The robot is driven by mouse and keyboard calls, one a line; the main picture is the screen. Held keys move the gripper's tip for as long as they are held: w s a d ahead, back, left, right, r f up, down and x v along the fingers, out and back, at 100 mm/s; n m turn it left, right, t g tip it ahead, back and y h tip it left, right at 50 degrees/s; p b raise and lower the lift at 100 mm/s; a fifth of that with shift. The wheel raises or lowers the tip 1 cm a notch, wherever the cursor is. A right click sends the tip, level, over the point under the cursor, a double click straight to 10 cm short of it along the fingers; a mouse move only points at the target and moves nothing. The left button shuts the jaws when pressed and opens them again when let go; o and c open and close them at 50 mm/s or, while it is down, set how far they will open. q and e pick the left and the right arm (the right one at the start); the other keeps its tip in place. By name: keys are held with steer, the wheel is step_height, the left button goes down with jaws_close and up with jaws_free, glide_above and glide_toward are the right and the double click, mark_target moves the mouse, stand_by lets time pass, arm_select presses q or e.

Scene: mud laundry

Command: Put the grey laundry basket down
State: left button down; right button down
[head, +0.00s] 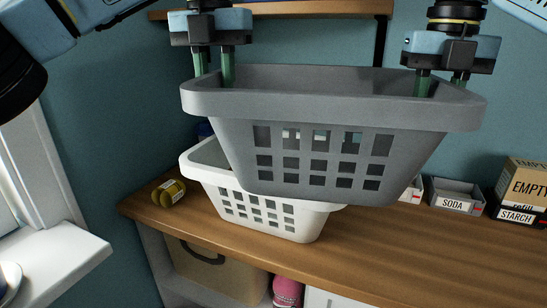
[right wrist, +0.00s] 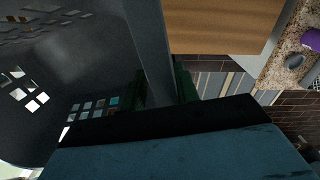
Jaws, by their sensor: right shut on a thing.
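The grey laundry basket (head: 330,185) hangs level in the air, in front of and above part of the white basket (head: 270,232) on the wooden top. My left gripper (head: 213,72) has its green fingers on either side of the grey basket's left rim. My right gripper (head: 442,85) is shut on the right rim. In the right wrist view the grey basket's wall (right wrist: 150,60) runs between the green fingers, with the slotted inside to the left. The inside looks empty where it shows.
The wooden top (head: 380,250) is clear in front and at right. A yellowish jar (head: 169,193) lies at the left end. A SODA box (head: 456,197) and STARCH box (head: 516,214) stand at the back right. A wall shelf (head: 310,8) is above, a window sill (head: 60,270) at left.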

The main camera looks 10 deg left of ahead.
mark_target(442, 82)
arm_select(q)
steer(key=shift+a+f+b, duration=0.35)
steer(key=shift+f+b, duration=0.05)
steer(key=shift+f, duration=0.15)
arm_select(e)
steer(key=shift+d+f, duration=0.35)
steer(key=shift+f, duration=0.3)
arm_select(q)
steer(key=c, duration=1.6)
jaws_free()
arm_select(e)
steer(key=c, duration=1.5)
jaws_free()
steer(key=shift+f, duration=0.1)
arm_select(q)
steer(key=o, duration=0.5)
steer(key=shift+d, duration=0.1)
steer(key=shift+c, duration=0.2)
arm_select(e)
steer(key=o, duration=0.5)
steer(key=shift+a, duration=0.1)
steer(key=shift+c, duration=0.2)
arm_select(q)
steer(key=shift+d, duration=0.1)
arm_select(e)
steer(key=shift+a, duration=0.1)
arm_select(q)
steer(key=shift+r, duration=3.75)
arm_select(e)
steer(key=shift+r, duration=3.95)
